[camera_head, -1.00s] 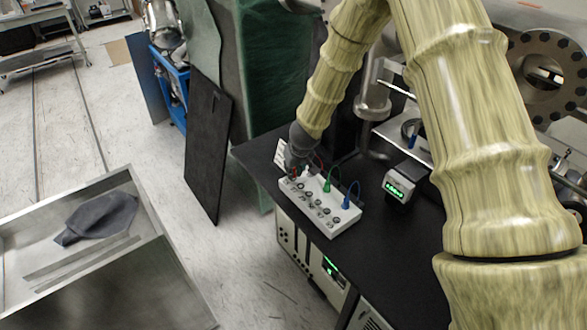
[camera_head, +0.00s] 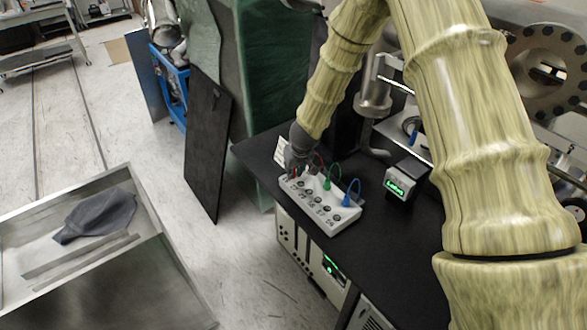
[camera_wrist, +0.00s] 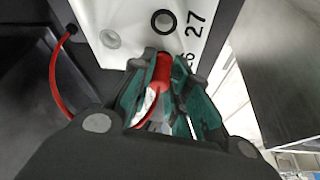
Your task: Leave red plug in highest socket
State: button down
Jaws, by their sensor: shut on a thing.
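The red plug (camera_wrist: 163,70) is between the fingers of my gripper (camera_wrist: 165,98) in the wrist view. Its front end meets the white socket board (camera_wrist: 130,15), beside a partly covered label ending in 6. I cannot tell whether it is seated in a socket. An open black-ringed socket (camera_wrist: 164,22) labelled 27 lies just beyond it. In the head view my gripper (camera_head: 298,163) is at the left end of the socket board (camera_head: 335,221), and the plug is mostly hidden. A green plug (camera_head: 327,183) and a blue plug (camera_head: 347,199) stand upright along the board's back.
A red cable (camera_wrist: 58,80) loops left of my gripper. A small meter (camera_head: 398,187) with a green display stands right of the board on the black bench (camera_head: 400,240). A metal bin (camera_head: 150,205) with a dark cloth is on the left, apart from the bench.

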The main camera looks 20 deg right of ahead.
jog(key=shift+w+f, duration=0.1)
jog(key=shift+f, duration=0.05)
jog(key=c, duration=1.3)
grip_release()
jog(key=shift+v, duration=6.05)
jog(key=shift+f, duration=0.1)
